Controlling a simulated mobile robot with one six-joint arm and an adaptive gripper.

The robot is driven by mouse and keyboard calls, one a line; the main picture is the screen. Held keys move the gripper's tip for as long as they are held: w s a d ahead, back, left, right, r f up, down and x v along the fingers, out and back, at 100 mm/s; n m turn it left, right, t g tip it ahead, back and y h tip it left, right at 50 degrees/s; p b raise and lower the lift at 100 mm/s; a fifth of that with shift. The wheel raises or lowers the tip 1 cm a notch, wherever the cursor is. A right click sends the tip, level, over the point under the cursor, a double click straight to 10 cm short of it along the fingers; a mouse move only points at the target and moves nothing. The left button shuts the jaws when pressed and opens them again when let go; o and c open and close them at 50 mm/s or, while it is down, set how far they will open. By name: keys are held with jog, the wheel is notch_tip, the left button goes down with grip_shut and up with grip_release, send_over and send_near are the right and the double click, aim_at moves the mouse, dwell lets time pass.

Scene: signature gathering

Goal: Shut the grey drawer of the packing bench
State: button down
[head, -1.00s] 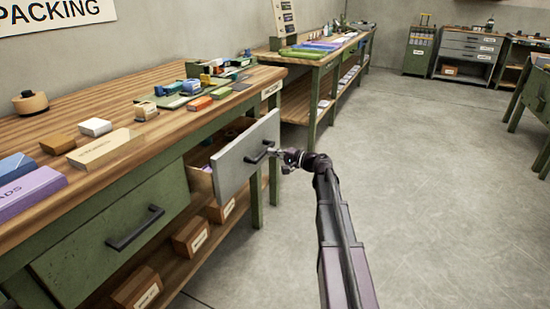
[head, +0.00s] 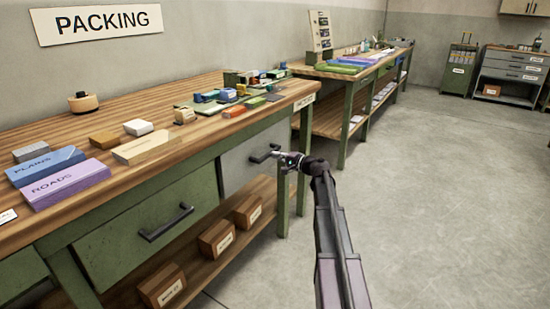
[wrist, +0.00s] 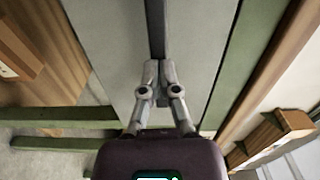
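The grey drawer (head: 236,170) of the packing bench is in the head view, right of the green drawer (head: 150,225). Its front sits flush or nearly flush with the bench front; no gap shows, though a small one could be hidden. Its dark handle (head: 262,156) also shows in the wrist view (wrist: 155,30), running away from the fingers. My gripper (head: 281,156) is at the handle's right part. In the wrist view its two fingers (wrist: 158,66) are close together with the dark bar between them, so it appears shut on the handle.
The wooden bench top (head: 190,95) carries boxes, including a purple box (head: 65,186) and a blue box (head: 45,166). A lower shelf (head: 200,275) holds several brown boxes. A green bench leg (head: 304,150) stands right of the drawer. The floor (head: 430,200) to the right is clear.

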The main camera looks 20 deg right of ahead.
jog(key=shift+w+r, duration=0.15)
jog(key=shift+w, duration=0.3)
jog(key=v, duration=1.4)
jog(key=shift+s, duration=0.45)
jog(key=s+a+f+n+g+h, duration=0.1)
jog(key=s+a+f+n+g, duration=0.2)
jog(key=a, duration=0.5)
jog(key=s+a+f+n+g+p, duration=0.1)
jog(key=s+a+f+g, duration=0.2)
jog(key=a+f, duration=0.35)
jog(key=s+a+f+n+g+h, duration=0.1)
jog(key=s+a+f+n+g, duration=0.2)
jog(key=a, duration=0.7)
jog(key=s+a+f+n+g+h+p, duration=0.1)
jog(key=s+a+f+n+g+h, duration=0.2)
jog(key=s, duration=0.5)
jog(key=s+a+f+n+g+h+p, duration=0.1)
jog(key=s+a+g+h, duration=0.2)
jog(key=s+a+h, duration=0.35)
notch_tip(320, 180, up, 38)
jog(key=d+y+p, duration=0.1)
jog(key=d+p, duration=0.1)
jog(key=p, duration=3.5)
jog(key=shift+s+f+y, duration=0.2)
jog(key=shift+s+y, duration=0.15)
jog(key=shift+s, duration=0.15)
